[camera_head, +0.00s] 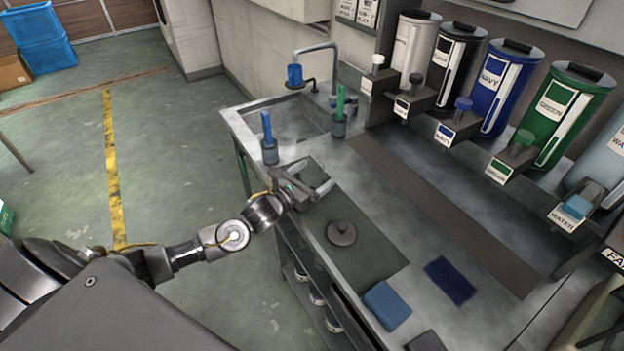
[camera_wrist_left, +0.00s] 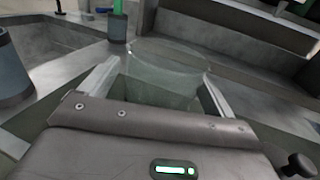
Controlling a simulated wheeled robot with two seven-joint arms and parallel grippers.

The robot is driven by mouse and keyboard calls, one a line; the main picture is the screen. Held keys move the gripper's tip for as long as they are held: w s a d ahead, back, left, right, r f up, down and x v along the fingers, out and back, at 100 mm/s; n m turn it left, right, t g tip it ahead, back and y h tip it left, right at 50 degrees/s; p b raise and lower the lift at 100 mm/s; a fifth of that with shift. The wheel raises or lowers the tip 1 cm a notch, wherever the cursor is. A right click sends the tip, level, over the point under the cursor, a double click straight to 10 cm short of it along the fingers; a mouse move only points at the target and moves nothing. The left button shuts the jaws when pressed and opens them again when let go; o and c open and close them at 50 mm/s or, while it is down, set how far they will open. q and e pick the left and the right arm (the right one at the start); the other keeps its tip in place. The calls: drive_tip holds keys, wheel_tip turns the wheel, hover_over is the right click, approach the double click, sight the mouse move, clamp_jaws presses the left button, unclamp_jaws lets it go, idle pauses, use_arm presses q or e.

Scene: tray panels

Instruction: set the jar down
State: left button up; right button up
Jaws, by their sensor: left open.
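A clear glass jar (camera_head: 311,172) stands on the counter at the far end of the dark mat, by the sink. It also shows as a faint round, see-through shape in the left wrist view (camera_wrist_left: 168,58). My left gripper (camera_head: 301,179) is open at the jar. In the wrist view its two fingers (camera_wrist_left: 160,72) lie apart, one on each side of the jar. I cannot tell whether they touch the glass. The jar's base is mostly hidden by the gripper. My right gripper is not in view.
A dark round lid (camera_head: 341,234) lies on the mat (camera_head: 378,262). A holder with a blue handle (camera_head: 268,150) stands close to the left gripper; another with a green handle (camera_head: 340,112) stands behind. A blue sponge (camera_head: 387,305) and navy cloth (camera_head: 450,280) lie nearer. Dispensers (camera_head: 495,85) line the back.

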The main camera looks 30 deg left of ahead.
use_arm(q)
drive_tip(key=shift+c, duration=0.3)
drive_tip(key=shift+c, duration=1.4)
drive_tip(key=c, duration=1)
